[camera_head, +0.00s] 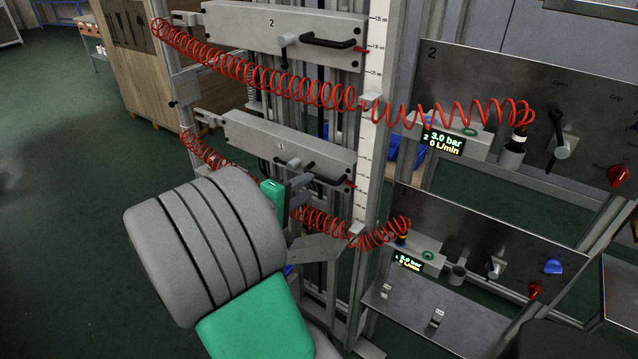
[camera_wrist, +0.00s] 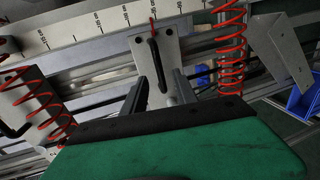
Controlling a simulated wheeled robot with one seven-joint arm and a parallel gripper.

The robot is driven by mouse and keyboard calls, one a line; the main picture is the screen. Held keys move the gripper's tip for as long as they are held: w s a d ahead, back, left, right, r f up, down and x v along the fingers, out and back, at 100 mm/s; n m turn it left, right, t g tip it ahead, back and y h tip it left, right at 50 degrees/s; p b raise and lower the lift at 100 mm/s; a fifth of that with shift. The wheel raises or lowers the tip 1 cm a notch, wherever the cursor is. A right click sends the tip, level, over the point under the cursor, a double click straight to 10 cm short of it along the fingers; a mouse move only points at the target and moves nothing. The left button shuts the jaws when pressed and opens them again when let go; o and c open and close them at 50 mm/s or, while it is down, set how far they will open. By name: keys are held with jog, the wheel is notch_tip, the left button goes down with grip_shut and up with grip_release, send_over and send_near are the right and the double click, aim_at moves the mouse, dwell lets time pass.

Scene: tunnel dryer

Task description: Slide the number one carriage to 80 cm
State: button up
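The number one carriage (camera_head: 265,138) is a grey plate marked 1 on the vertical rails, below a similar plate marked 2. It carries a black bar handle (camera_head: 322,174) and a red pointer beside a white scale post (camera_head: 366,170). My gripper (camera_head: 298,186) is at the carriage's front, by the handle. In the wrist view its two fingers (camera_wrist: 158,80) are apart, on either side of the handle's near end; contact is not visible.
The number two carriage (camera_head: 245,27) hangs above with its own handle. Red coiled hoses (camera_head: 300,88) run across the front near my arm. Control panels (camera_head: 480,235) with knobs stand at right. A wooden crate (camera_head: 128,60) stands behind left. The green floor at left is clear.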

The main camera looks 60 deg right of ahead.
aim_at(320, 176)
jog(key=x, duration=0.7)
jog(key=shift+d, duration=0.15)
jog(key=shift+c, duration=0.3)
grip_shut()
dwell(0.7)
